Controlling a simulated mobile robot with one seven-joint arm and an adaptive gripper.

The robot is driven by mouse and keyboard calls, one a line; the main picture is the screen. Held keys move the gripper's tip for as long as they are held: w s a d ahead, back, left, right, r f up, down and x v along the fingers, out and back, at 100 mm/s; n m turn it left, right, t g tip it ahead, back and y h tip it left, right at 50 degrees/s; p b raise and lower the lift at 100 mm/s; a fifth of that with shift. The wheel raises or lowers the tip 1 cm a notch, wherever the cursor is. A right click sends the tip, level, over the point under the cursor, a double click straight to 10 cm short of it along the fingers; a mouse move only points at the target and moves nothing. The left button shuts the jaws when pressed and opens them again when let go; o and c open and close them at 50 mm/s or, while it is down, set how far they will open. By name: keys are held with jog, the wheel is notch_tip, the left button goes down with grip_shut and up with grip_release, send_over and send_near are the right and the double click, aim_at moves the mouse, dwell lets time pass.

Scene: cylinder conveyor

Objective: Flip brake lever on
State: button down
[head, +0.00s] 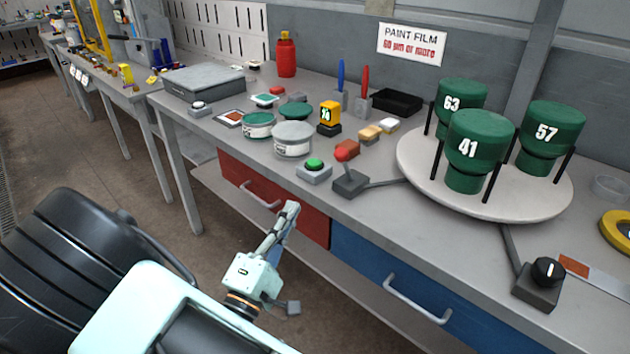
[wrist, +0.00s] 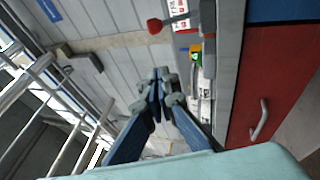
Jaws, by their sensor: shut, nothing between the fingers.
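The brake lever is a red-knobbed lever (head: 346,151) on a small dark grey base (head: 350,184) near the table's front edge, left of the turntable. In the head view its knob leans up and to the left. A red knob on a thin rod (wrist: 154,26) shows at the top of the wrist view, beyond the fingertips and apart from them. My gripper (head: 292,206) is shut and empty. It is in front of the red drawer, below and left of the lever. Its closed fingertips show in the middle of the wrist view (wrist: 160,76).
A green button (head: 314,165) and paint cans (head: 293,139) stand left of the lever. A round white turntable (head: 411,158) with green numbered cylinders (head: 478,148) stands to the right. A black rotary knob (head: 547,272) sits at the front right. Drawer handles (head: 418,300) jut from the table front.

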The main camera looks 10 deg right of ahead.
aim_at(346, 168)
jog(key=s+d+x, duration=0.1)
jog(key=d+x, duration=0.1)
jog(key=x, duration=1)
jog(key=shift+d+r, duration=0.25)
jog(key=shift+d, duration=0.05)
jog(key=shift+r, duration=0.15)
